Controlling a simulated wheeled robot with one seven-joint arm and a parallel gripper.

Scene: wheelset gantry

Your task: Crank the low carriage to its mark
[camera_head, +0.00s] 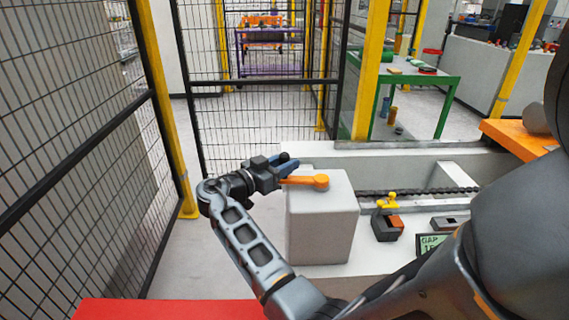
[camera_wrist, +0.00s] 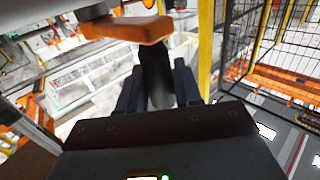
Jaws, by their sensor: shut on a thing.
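The orange crank (camera_head: 305,181) sits on top of a pale grey box-shaped housing (camera_head: 322,225) in the head view, its arm pointing left from the round hub. My gripper (camera_head: 284,167) reaches in from the left at the crank's outer end. In the wrist view the orange crank arm (camera_wrist: 125,30) lies just beyond the fingers. Its dark handle (camera_wrist: 156,72) stands between the fingers of my gripper (camera_wrist: 158,88), which is shut on it. A dark block with an orange part (camera_head: 387,226) and a yellow piece (camera_head: 387,201) sits right of the housing; I cannot tell whether it is the low carriage.
A dark chain-like strip (camera_head: 425,192) runs along the pale bed. A display (camera_head: 433,242) reading "GAP" is partly hidden by my arm. A mesh fence (camera_head: 75,130) with yellow posts stands left and behind. A green table (camera_head: 405,75) stands farther back.

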